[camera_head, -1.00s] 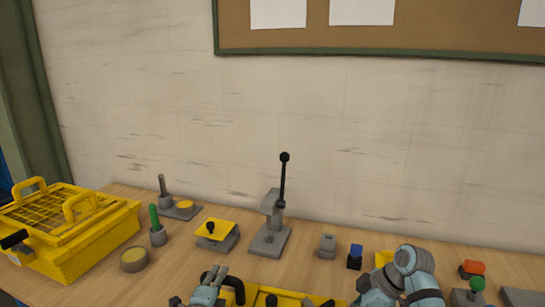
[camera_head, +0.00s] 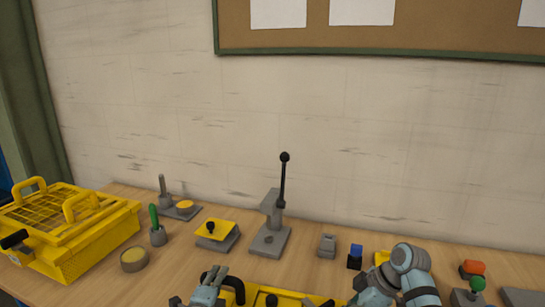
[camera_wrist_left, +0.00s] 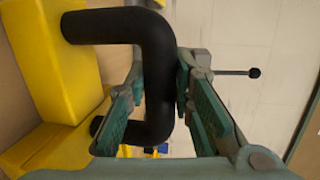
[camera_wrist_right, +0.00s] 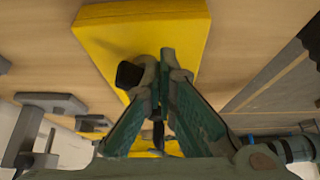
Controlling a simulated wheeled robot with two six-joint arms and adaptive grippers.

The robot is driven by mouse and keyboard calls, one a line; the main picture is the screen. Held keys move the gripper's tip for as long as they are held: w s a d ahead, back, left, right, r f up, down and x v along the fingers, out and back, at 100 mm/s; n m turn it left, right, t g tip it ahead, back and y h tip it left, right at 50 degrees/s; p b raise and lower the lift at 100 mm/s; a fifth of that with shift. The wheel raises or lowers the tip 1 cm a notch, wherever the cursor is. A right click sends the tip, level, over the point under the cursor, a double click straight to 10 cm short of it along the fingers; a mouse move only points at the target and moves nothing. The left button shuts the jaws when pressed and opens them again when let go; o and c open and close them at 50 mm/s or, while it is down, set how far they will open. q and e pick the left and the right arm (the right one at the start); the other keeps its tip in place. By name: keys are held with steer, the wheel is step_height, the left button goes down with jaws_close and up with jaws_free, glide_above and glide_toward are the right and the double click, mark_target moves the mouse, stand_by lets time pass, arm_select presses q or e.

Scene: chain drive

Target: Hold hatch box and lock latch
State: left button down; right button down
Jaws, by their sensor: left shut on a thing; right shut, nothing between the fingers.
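The yellow hatch box (camera_head: 290,295) stands at the bottom edge of the head view, mostly cut off. Its black bent handle (camera_head: 236,283) is at its left end and fills the left wrist view (camera_wrist_left: 155,55). My left gripper (camera_head: 214,273) is shut on this handle. My right gripper (camera_wrist_right: 163,62) is shut and empty above the yellow top of the box (camera_wrist_right: 185,25) in the right wrist view. A black part (camera_wrist_right: 130,74), perhaps the latch, shows right beside its fingertips. Whether they touch it I cannot tell.
A lever press (camera_head: 268,238), a yellow-topped block (camera_head: 215,231) and a grey block (camera_head: 327,245) stand behind the box. A yellow basket-like case (camera_head: 75,235) is at the left. An orange-topped button (camera_head: 474,267) and a green knob (camera_head: 477,284) are at the right.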

steer(key=shift+w+a, duration=0.15)
steer(key=shift+w+d, duration=0.25)
steer(key=shift+w, duration=0.05)
stand_by(0.6)
steer(key=shift+w+d, duration=0.2)
steer(key=shift+w, duration=0.3)
steer(key=shift+w, duration=0.65)
steer(key=shift+w, duration=0.15)
steer(key=shift+d, duration=0.15)
